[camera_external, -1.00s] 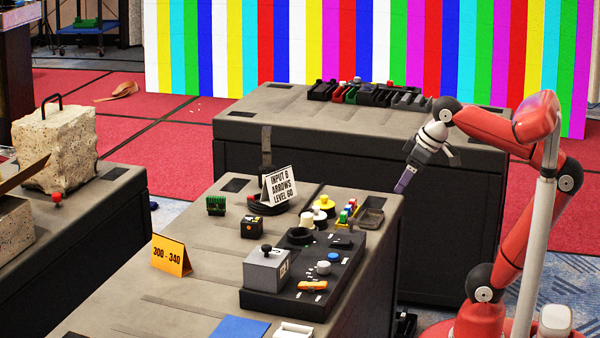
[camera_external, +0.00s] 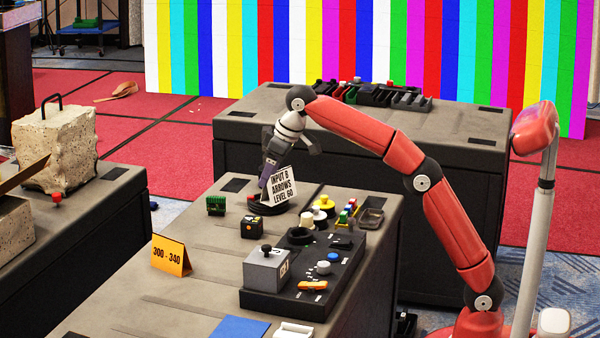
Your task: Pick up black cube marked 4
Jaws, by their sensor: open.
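A small black cube (camera_external: 251,227) with yellow-orange marks sits on the grey case top; its marking is too small to read. My gripper (camera_external: 265,184) points down, above and behind the cube, just left of the white "INPUT B ARROWS LEVEL 60" card (camera_external: 281,188).
A green block (camera_external: 215,205) lies left of the cube. A black control panel (camera_external: 318,295) with a grey joystick box (camera_external: 266,268) stands in front. An orange "300 - 340" card (camera_external: 171,255) stands at the left.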

